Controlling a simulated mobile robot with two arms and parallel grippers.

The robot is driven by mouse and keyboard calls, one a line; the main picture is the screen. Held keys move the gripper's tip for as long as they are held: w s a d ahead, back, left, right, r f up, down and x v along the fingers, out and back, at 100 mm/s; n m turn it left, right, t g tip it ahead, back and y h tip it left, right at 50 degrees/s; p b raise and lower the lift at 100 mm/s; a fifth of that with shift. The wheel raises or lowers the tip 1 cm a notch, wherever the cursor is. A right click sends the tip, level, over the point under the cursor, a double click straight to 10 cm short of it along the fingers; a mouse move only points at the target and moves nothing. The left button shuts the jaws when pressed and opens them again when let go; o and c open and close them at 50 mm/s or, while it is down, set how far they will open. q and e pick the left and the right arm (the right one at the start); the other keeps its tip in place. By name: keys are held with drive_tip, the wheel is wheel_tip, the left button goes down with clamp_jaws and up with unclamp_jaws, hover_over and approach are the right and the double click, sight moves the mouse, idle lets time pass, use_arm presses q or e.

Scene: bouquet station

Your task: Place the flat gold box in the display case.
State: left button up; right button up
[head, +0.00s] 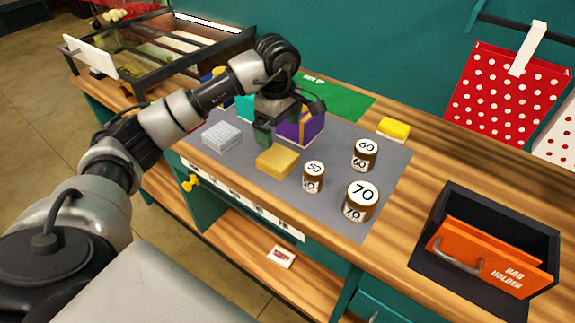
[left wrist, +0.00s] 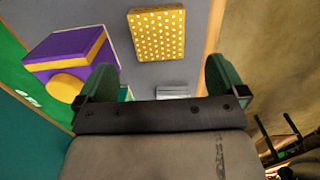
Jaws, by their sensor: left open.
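The flat gold box (head: 277,161) lies on the grey mat (head: 232,167), near its front edge. In the left wrist view the gold box (left wrist: 157,33) shows white dots and lies beyond the fingertips, clear of them. My left gripper (head: 264,132) is above the mat, just behind the gold box and beside a purple box. Its two fingers (left wrist: 160,78) are spread with nothing between them. The display case (head: 165,45), dark-framed with glass, stands at the back left of the counter. My right gripper is not in view.
A purple and yellow box (head: 303,126) stands close to my left gripper. A white patterned block (head: 222,136) lies left of the gold box. Brown weights (head: 361,196) stand to its right. A yellow block (head: 393,128) and an orange-fronted bin (head: 490,255) are further right.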

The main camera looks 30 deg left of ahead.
sight(278, 156)
use_arm(q)
drive_tip(key=f+p, duration=0.1)
drive_tip(key=f, duration=0.4)
drive_tip(key=shift+a+f, duration=0.15)
drive_tip(key=shift+a, duration=0.05)
drive_tip(key=shift+f, duration=0.3)
drive_tip(key=f, duration=0.1)
drive_tip(key=f+p, duration=0.2)
drive_tip(key=shift+w+a+f, duration=0.2)
drive_tip(key=shift+a+f, duration=0.1)
drive_tip(key=shift+f, duration=0.55)
drive_tip(key=shift+c, duration=0.8)
drive_tip(key=c, duration=0.7)
drive_tip(key=shift+r, duration=0.1)
